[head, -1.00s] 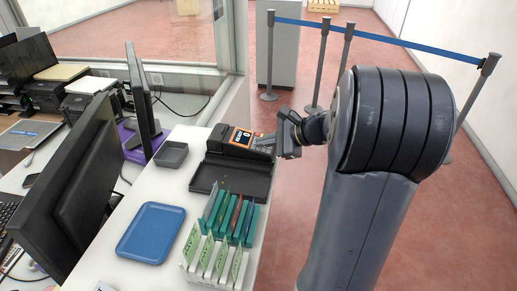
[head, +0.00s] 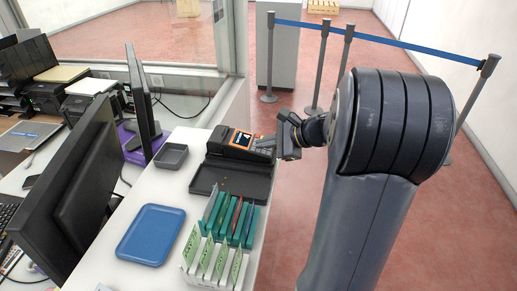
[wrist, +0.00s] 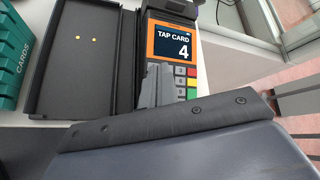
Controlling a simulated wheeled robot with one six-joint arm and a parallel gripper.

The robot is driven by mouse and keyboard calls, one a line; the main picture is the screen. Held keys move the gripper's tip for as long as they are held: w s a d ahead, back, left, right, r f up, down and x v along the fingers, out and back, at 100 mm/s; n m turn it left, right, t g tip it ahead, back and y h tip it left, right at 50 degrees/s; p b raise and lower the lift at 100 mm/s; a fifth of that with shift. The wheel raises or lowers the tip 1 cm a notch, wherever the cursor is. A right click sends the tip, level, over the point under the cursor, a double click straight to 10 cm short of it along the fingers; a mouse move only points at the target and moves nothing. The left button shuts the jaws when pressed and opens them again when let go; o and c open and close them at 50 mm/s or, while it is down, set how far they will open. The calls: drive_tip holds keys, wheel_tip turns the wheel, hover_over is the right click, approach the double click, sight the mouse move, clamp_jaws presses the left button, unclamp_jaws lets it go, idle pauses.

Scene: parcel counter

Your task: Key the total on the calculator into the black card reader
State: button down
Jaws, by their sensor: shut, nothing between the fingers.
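The black card reader (head: 232,144) stands at the far end of the white counter, its orange-edged screen facing up. In the wrist view the card reader's screen (wrist: 172,42) reads "TAP CARD" with a large 4 below. My gripper (head: 277,148) is at the reader's keypad end; it also shows in the wrist view (wrist: 156,84). Its grey fingers are shut and empty, over the keypad, hiding most keys. Red, yellow and green keys (wrist: 191,82) show to their right. I cannot tell whether the fingertips touch a key. I cannot make out a calculator in either view.
A black open tray (head: 262,187) lies beside the reader, with small yellow dots in it. Monitors (head: 72,187) stand along the left side.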

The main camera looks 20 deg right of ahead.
drive_tip(key=shift+d+r, duration=0.1)
drive_tip(key=shift+r, duration=0.4)
drive_tip(key=shift+w+d+p, duration=0.4)
drive_tip(key=shift+w+d, duration=0.15)
drive_tip(key=shift+w, duration=0.25)
drive_tip(key=shift+f, duration=0.15)
drive_tip(key=shift+f+b, duration=0.4)
